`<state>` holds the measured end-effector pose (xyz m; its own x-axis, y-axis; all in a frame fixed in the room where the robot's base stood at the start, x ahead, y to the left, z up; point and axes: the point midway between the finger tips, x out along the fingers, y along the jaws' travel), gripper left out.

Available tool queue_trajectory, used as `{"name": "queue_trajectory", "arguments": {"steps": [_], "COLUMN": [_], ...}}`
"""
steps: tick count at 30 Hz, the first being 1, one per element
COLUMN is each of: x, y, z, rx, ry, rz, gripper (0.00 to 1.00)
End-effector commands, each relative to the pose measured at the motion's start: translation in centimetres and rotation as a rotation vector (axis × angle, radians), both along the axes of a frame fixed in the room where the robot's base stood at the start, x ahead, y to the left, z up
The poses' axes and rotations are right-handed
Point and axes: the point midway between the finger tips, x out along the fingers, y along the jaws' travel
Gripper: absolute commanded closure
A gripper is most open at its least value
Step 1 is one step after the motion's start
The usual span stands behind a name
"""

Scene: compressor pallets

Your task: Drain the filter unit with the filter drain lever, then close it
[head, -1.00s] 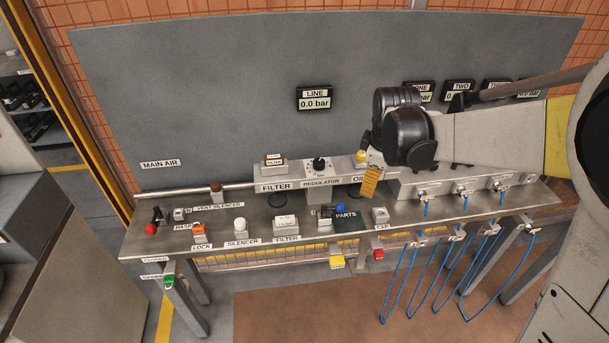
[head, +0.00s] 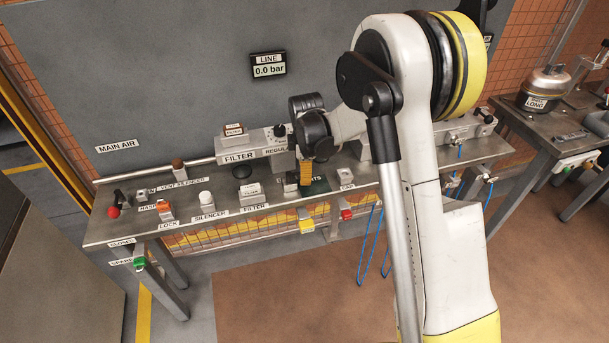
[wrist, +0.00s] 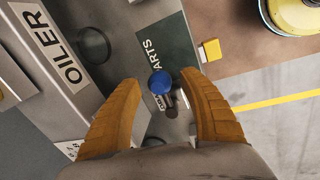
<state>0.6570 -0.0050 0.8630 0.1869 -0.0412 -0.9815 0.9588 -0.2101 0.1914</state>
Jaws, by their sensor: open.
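The filter unit (head: 238,156) is the block labelled FILTER on the back rail of the bench, with a small brown-and-white item on top and a dark round shape below it. I cannot make out its drain lever in either view. My gripper (head: 306,177) is to the right of the filter unit, pointing down above the dark green PARTS mat (head: 318,186). In the wrist view my gripper (wrist: 159,80) is open, its two orange fingers apart. A blue round-headed part (wrist: 160,82) with metal pieces below it shows between the fingers, not gripped.
The LINE display (head: 269,69) reads 0.0 bar. A red-knobbed lever (head: 114,212), an orange lock (head: 165,210), a white silencer (head: 206,198) and a CAP block (head: 346,176) stand along the bench. Blue hoses (head: 370,245) hang at the front.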

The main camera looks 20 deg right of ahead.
Motion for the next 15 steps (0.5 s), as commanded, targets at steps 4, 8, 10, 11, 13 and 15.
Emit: {"name": "queue_trajectory", "arguments": {"steps": [4, 8, 10, 11, 13, 15], "x": [0.15, 0.15, 0.14, 0.14, 0.14, 0.13], "y": [-0.04, -0.04, -0.04, -0.04, -0.03, -0.04], "z": [-0.70, -0.68, -0.66, -0.66, -0.65, -0.66], "rx": [0.000, 0.000, 0.000, 0.000, 0.000, 0.000], "ry": [0.000, 0.000, 0.000, 0.000, 0.000, 0.000], "rz": [0.000, 0.000, 0.000, 0.000, 0.000, 0.000], "gripper": [0.51, 0.51, 0.51, 0.51, 0.70, 0.92]}}
